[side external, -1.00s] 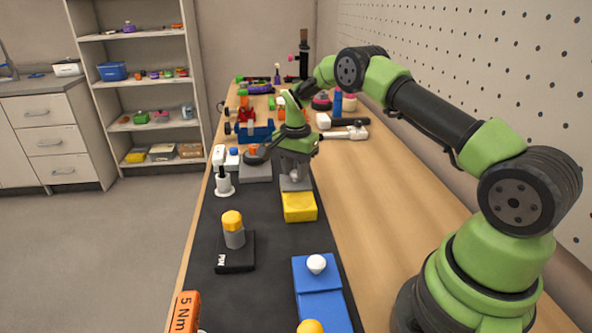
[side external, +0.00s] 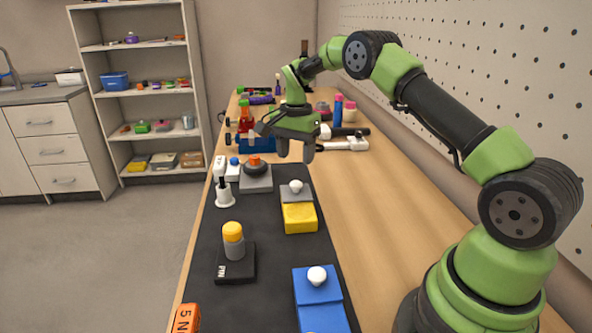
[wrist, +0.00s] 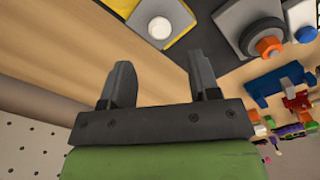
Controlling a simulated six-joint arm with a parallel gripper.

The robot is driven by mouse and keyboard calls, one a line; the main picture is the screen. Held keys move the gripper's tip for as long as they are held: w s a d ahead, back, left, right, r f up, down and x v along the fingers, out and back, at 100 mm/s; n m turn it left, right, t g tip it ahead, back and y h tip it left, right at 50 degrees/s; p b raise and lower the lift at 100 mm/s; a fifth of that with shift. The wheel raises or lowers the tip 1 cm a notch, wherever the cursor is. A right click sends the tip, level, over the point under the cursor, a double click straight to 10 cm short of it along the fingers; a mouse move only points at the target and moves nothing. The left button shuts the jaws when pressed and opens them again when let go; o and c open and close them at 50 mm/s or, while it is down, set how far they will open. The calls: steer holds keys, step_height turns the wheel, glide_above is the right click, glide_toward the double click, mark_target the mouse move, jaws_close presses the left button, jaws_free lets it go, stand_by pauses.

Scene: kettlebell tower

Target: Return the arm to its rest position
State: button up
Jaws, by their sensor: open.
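My gripper (side external: 296,152) is open and empty, raised above the far part of the black mat (side external: 268,225) in the side external view. Its two fingers also show apart in the wrist view (wrist: 163,85), with nothing between them. Below and nearer the camera stands a yellow block with a grey top (side external: 299,214) and a white knob (side external: 295,187); the gripper is clear of it. In the wrist view the white knob (wrist: 160,28) and yellow edge (wrist: 184,9) lie ahead of the fingers.
A grey block (side external: 256,182) with a dark ring and orange knob stands left of the gripper. Blue blocks (side external: 320,288) and a yellow-topped grey post (side external: 233,243) stand nearer. A blue toy vehicle (side external: 257,146) and other items crowd the far bench. A pegboard wall (side external: 480,60) runs along the right.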

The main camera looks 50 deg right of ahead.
steer(key=shift+r, duration=1.35)
steer(key=shift+r, duration=0.1)
steer(key=s+a+r+n+t, duration=0.25)
steer(key=s+a+r, duration=0.25)
steer(key=r, duration=0.3)
steer(key=s+a+r+n+t, duration=0.1)
steer(key=s+a+r+n, duration=0.35)
steer(key=r, duration=0.35)
steer(key=s+a+n+t+y, duration=0.1)
steer(key=s+a+n+t, duration=0.1)
steer(key=s, duration=0.6)
steer(key=s+a+n+t+y, duration=0.1)
steer(key=s+a+n, duration=0.2)
steer(key=s+a, duration=0.2)
steer(key=s, duration=0.3)
steer(key=shift+s+a+f+t, duration=0.25)
steer(key=shift+s+f+t, duration=0.1)
steer(key=shift+s+f, duration=0.05)
